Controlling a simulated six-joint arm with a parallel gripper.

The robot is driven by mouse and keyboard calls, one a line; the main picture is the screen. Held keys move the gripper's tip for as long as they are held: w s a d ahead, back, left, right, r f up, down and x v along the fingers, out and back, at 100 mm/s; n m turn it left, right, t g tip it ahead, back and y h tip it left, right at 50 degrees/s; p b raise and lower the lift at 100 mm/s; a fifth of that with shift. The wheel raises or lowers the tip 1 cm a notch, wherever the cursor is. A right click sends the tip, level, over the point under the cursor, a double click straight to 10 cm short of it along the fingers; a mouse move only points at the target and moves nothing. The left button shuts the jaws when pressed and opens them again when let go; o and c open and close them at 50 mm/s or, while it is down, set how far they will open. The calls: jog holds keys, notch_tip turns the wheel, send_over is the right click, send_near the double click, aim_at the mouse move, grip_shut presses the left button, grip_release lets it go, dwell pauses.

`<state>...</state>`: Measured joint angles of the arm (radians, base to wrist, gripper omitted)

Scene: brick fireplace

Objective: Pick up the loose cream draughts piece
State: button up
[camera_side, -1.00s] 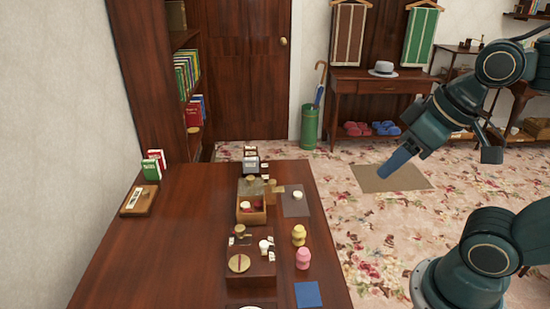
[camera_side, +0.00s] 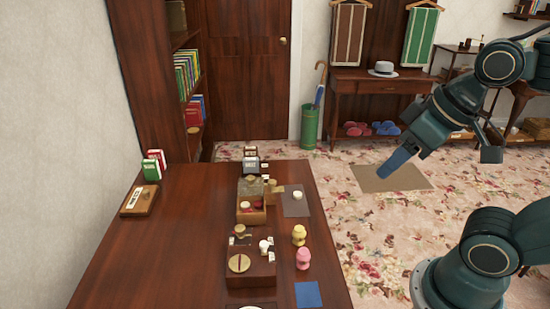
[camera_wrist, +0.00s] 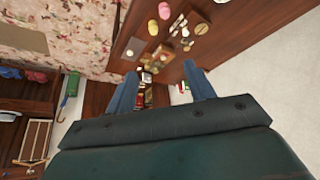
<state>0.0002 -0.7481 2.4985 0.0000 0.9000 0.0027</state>
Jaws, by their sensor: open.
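A cream draughts piece (camera_side: 297,195) lies by itself on a grey mat (camera_side: 295,208) near the table's right edge in the side view. A small pale spot in the wrist view (camera_wrist: 129,53) appears to be the same piece. My gripper (camera_side: 383,173) is well to the right of the table, above the carpet, far from the piece. In the wrist view its two blue fingers (camera_wrist: 160,68) are apart with nothing between them.
An open wooden box (camera_side: 252,217) with a cream and red pieces stands left of the mat. Yellow (camera_side: 299,235) and pink (camera_side: 303,258) cups stand in front, beside a dark wooden stand (camera_side: 250,277) with small items. The table's left half is mostly clear.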

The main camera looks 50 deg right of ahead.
jog(key=m+g, duration=0.6)
jog(key=m, duration=1.7)
send_over(298, 194)
notch_tip(298, 194, down, 22)
jog(key=shift+f, duration=4.35)
jog(key=shift+f, duration=0.1)
jog(key=shift+w+f, duration=0.1)
jog(key=shift+f, duration=2.4)
